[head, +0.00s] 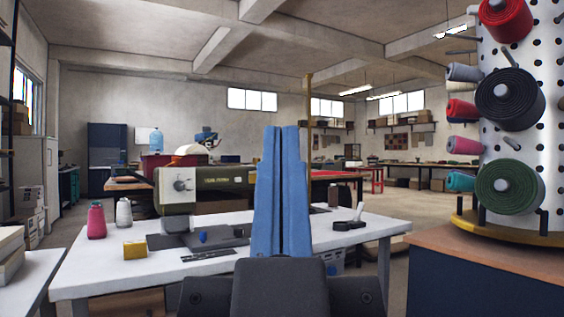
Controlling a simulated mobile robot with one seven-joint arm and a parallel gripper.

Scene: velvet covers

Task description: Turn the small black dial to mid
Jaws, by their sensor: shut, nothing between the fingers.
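A dark green sewing machine (228,181) stands on the white table (90,272), with a pale end plate (172,200) at its left. A small dark round part (181,185) sits on that plate and may be the small black dial; it is too small to read its setting. My gripper (281,130) points up in the middle of the view, its two blue fingers side by side, shut and empty. It appears in front of the machine's right part and hides it. It does not overlap the dark round part, which lies to its left.
A pegboard drum (519,135) with several fabric rolls rises at right.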

